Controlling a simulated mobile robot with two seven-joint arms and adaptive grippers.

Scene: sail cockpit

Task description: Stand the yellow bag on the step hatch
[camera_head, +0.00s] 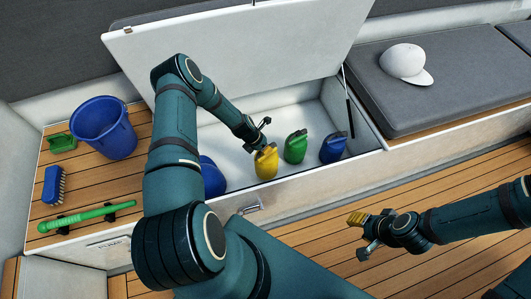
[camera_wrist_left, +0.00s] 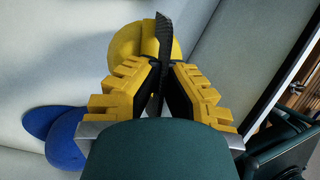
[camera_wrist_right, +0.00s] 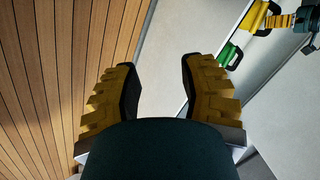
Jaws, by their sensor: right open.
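The yellow bag (camera_head: 266,163) stands in the open white locker, near its front wall. My left gripper (camera_head: 262,142) reaches down into the locker at the top of the bag. In the left wrist view my left fingers (camera_wrist_left: 163,72) close from both sides on a black strip along the top of the yellow bag (camera_wrist_left: 133,42). My right gripper (camera_head: 362,234) is open and empty above the wooden floor, in front of the locker; it also shows in the right wrist view (camera_wrist_right: 160,75). I cannot tell which surface is the step hatch.
A green bag (camera_head: 296,147) and a blue bag (camera_head: 333,148) stand right of the yellow one; another blue item (camera_head: 212,177) is left. The raised lid (camera_head: 235,45) stands behind. A bucket (camera_head: 104,127), brush (camera_head: 54,186) and green-handled tool (camera_head: 86,216) occupy the left deck.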

